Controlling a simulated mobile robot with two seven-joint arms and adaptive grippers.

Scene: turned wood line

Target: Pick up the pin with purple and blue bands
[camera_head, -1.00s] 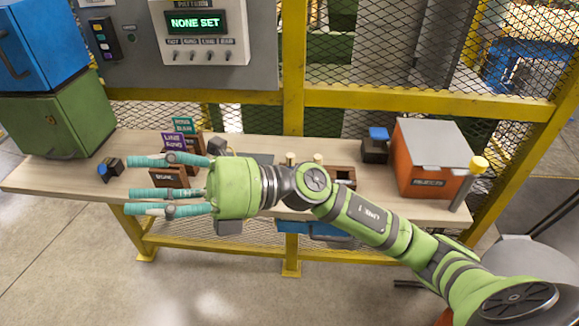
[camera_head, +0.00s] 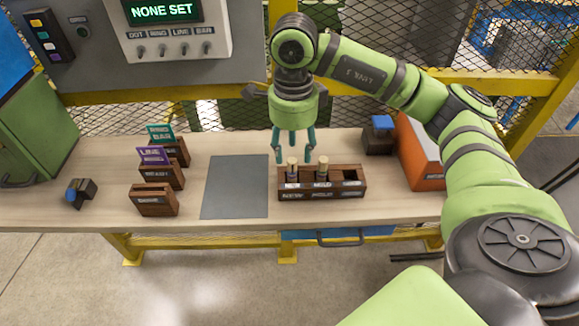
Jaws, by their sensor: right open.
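A dark wooden rack (camera_head: 335,194) stands on the bench right of centre. The rack's right slot looks empty. My right gripper (camera_head: 293,157) points down with its teal fingers apart, at the left pin's top. I cannot tell whether they touch it. My left gripper is not in view.
A grey mat (camera_head: 235,187) lies left of the rack. Wooden card holders (camera_head: 155,201) with purple and teal cards stand farther left. An orange bin (camera_head: 421,155) and a dark blue-topped box (camera_head: 379,138) are on the right. A yellow-framed mesh fence stands behind.

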